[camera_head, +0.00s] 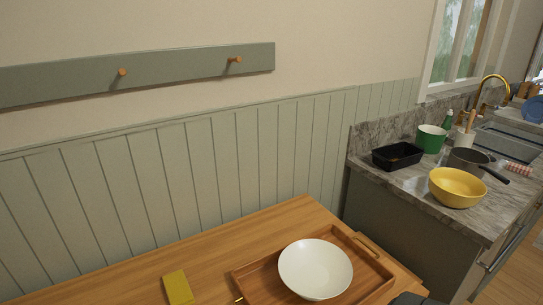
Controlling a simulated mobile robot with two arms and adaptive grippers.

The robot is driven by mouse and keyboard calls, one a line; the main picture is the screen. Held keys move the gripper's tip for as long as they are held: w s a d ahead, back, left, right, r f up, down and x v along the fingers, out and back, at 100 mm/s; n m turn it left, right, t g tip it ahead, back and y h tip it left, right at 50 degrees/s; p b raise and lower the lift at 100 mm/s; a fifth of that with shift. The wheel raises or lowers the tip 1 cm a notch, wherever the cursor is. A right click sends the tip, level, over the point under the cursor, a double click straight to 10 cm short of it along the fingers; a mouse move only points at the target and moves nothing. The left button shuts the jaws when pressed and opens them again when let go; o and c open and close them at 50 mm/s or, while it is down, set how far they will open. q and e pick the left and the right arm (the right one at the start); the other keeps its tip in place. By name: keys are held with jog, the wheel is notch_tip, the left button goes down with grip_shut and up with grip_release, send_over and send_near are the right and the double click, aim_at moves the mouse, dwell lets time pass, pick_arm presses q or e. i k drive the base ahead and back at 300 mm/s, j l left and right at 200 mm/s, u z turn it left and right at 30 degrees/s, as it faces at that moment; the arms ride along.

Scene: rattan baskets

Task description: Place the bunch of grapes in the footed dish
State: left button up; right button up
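A white round dish (315,268) sits in a wooden tray (373,271) on the wooden table (215,255), near the bottom of the head view. The dish looks empty. Its underside is mostly hidden, so I cannot tell whether it has a foot. I see no bunch of grapes in this view. Neither of my grippers can be made out.
A yellow block-like object (178,288) lies left of the tray. On the stone counter (407,190) at right are a yellow bowl (457,188), a black container (398,156), a green pot (431,139) and a dark saucepan (466,161). The table's back left is clear.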

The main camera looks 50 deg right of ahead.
aim_at(313, 283)
jog(key=l+z, duration=0.15)
jog(key=z, duration=2.15)
jog(key=l, duration=0.1)
